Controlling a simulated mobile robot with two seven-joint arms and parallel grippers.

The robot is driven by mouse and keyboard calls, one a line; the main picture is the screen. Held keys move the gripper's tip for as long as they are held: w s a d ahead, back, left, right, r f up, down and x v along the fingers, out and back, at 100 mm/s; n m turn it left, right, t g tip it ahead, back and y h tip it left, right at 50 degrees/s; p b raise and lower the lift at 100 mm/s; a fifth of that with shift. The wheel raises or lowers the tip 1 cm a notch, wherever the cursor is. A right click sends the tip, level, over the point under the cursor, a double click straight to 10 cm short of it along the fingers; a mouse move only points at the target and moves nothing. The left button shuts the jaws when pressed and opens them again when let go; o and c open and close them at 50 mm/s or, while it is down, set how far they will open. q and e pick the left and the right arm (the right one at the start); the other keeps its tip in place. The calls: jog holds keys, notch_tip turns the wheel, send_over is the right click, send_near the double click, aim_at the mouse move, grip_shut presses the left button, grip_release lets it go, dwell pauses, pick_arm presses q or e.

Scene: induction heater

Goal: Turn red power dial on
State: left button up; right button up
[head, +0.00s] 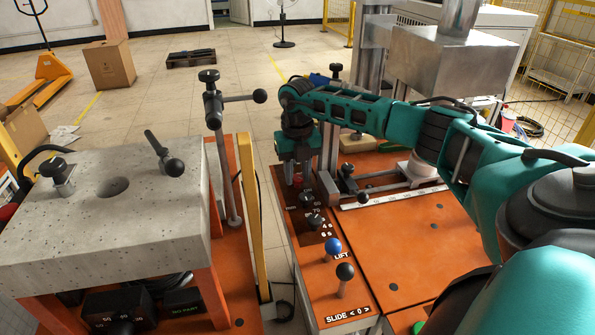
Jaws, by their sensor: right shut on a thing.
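The red power dial (297,180) shows as a small red spot at the far end of the dark control panel (313,222). My right gripper (297,172) points straight down over it, with its fingers shut on the dial. The fingers hide most of the dial, so I cannot tell which way it is turned. My left gripper is not in view.
Dark knobs sit on the panel nearer to me. A blue-topped LIFT lever (333,246) and a black-topped SLIDE lever (344,272) stand close by. A grey block (120,215) stands left; a T-handled post (216,130) rises between it and the panel.

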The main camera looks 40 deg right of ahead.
jog(key=shift+r+m, duration=0.1)
jog(key=shift+m, duration=0.2)
jog(key=o, duration=1)
jog(key=shift+o, duration=0.2)
